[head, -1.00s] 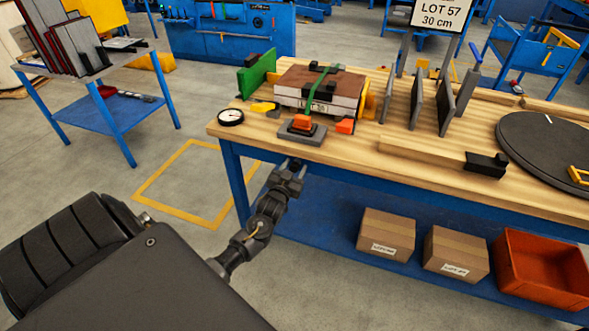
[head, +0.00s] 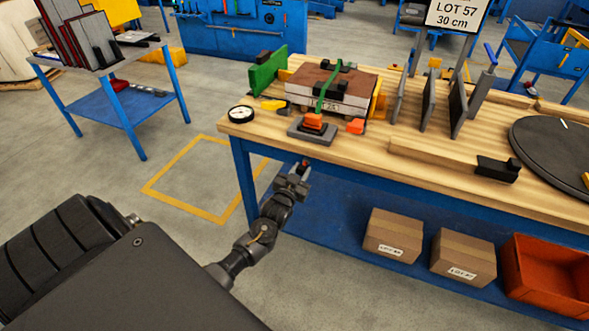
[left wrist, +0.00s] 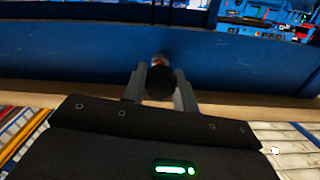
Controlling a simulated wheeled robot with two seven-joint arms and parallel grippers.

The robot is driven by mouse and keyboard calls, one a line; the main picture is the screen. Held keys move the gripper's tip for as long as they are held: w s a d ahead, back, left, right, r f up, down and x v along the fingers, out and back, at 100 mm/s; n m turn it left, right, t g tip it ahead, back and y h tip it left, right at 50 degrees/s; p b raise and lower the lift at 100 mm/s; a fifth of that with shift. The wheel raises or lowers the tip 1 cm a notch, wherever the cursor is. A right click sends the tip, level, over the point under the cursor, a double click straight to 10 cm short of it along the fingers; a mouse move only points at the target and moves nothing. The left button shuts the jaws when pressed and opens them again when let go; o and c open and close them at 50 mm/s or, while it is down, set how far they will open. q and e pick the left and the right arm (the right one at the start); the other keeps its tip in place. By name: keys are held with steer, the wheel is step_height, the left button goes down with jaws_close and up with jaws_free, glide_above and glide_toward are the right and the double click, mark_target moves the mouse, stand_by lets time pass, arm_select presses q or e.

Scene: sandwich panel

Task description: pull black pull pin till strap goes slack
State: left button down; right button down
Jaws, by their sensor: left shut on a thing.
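A green strap (head: 325,92) runs over a brown-topped panel stack (head: 305,87) on the wooden bench; I cannot tell how taut it is. An orange and dark buckle-like block (head: 313,123) sits at its front on a grey plate. My left gripper (head: 299,171) is low at the bench's front edge, beside the blue frame. In the left wrist view, its two fingers (left wrist: 160,88) are shut on the black pull pin's round knob (left wrist: 160,84); a bit of red and a pale part show behind it. The pin's far end is hidden. My right gripper is out of view.
A round gauge (head: 240,114) lies at the bench's left corner. Grey upright plates (head: 430,104) and a dark turntable (head: 555,150) are to the right. Cardboard boxes (head: 392,235) and an orange bin (head: 540,275) stand on the lower shelf.

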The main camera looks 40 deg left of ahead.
arm_select(q)
steer(key=c, duration=1.1)
jaws_free()
steer(key=shift+s, duration=0.1)
steer(key=v, duration=1)
steer(key=shift+s, duration=0.4)
steer(key=shift+d+f, duration=0.1)
steer(key=s+d+f+m+g+h, duration=0.15)
steer(key=s+f+g, duration=0.35)
steer(key=f, duration=0.9)
steer(key=s+d+f+m+g+h, duration=0.1)
steer(key=s+d+f+g, duration=0.35)
steer(key=f, duration=0.95)
steer(key=s+d+f+g, duration=0.1)
steer(key=s+f, duration=0.4)
steer(key=s, duration=0.6)
steer(key=s+f+g+h, duration=0.1)
steer(key=s+f+g, duration=0.2)
steer(key=s+f, duration=0.3)
steer(key=s+d+f+m+g, duration=0.1)
steer(key=s+f+g, duration=0.2)
steer(key=s, duration=1.4)
step_height(320, 180, down, 3)
steer(key=shift+d+r+h+p, duration=0.15)
steer(key=shift+d+h+p, duration=0.15)
steer(key=shift+d+h, duration=0.05)
